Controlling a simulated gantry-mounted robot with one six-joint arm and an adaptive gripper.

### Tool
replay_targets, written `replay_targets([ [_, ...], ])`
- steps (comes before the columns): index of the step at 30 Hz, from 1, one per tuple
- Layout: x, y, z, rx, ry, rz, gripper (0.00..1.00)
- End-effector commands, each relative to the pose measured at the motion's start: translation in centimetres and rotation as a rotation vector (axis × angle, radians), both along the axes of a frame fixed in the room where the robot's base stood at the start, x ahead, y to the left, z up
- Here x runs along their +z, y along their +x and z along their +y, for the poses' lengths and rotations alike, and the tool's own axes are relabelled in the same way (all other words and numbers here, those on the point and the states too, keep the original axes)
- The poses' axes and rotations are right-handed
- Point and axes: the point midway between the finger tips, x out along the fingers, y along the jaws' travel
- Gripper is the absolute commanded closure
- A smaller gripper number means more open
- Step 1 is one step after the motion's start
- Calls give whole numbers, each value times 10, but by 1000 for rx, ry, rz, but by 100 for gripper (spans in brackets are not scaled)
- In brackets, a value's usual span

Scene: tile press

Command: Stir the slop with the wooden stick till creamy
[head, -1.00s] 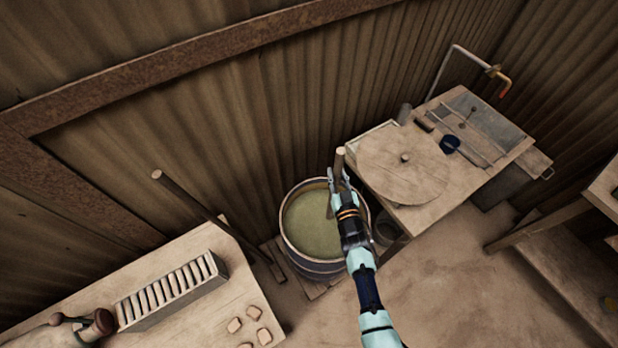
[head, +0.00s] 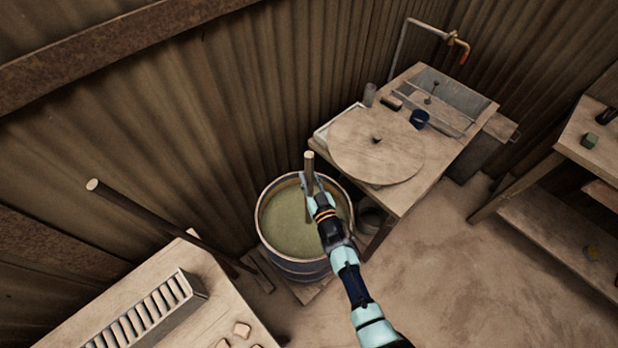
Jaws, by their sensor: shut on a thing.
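A barrel (head: 300,268) stands on the floor at the middle of the view, filled with greenish slop (head: 285,225). The slop's surface looks smooth. My gripper (head: 309,186) is over the barrel's right inner side and is shut on a wooden stick (head: 309,165). The stick stands nearly upright, its top end above the fingers. Its lower end goes down toward the slop; how deep it reaches is hidden behind my gripper.
A table (head: 205,325) with a slotted rack (head: 150,310) is at lower left. A long pole (head: 150,215) leans near it. Corrugated walls close off the back.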

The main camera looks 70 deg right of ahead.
Motion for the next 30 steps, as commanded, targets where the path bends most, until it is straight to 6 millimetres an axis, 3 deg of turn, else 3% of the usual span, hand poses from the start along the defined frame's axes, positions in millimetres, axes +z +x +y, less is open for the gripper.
replay_targets([
  [1,-14,0,0,0,-1,-1,100],
  [21,-107,0,0,1,-1,-1,100],
  [30,-115,0,0,1,-2,-1,100],
])
